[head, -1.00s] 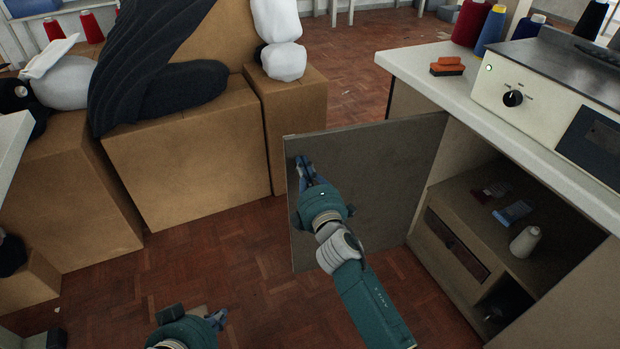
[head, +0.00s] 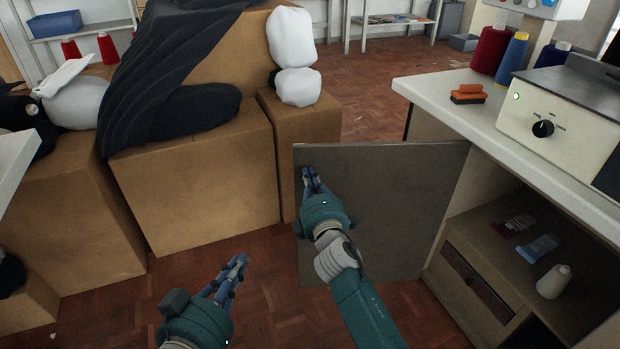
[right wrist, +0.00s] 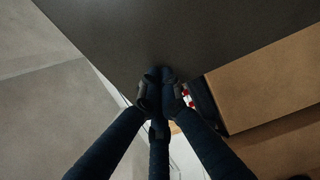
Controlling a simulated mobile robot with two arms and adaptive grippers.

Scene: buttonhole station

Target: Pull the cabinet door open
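The cabinet door (head: 400,210) is a grey panel that stands swung wide open from the cabinet on the right, its inner face towards me. My right gripper (head: 306,172) is at the inner face near the door's free left edge. In the right wrist view its fingers (right wrist: 158,76) are drawn together at the edge of the dark door panel (right wrist: 165,35); nothing shows between them. My left gripper (head: 240,260) hangs low over the floor, left of the door and apart from it, its fingertips close together and empty. The door's handle is not visible.
The worktop (head: 440,90) above carries a machine, spools and an orange-black brush (head: 468,94). Cardboard boxes (head: 200,190) stand behind and left of the door. Parquet floor (head: 270,320) is free in front.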

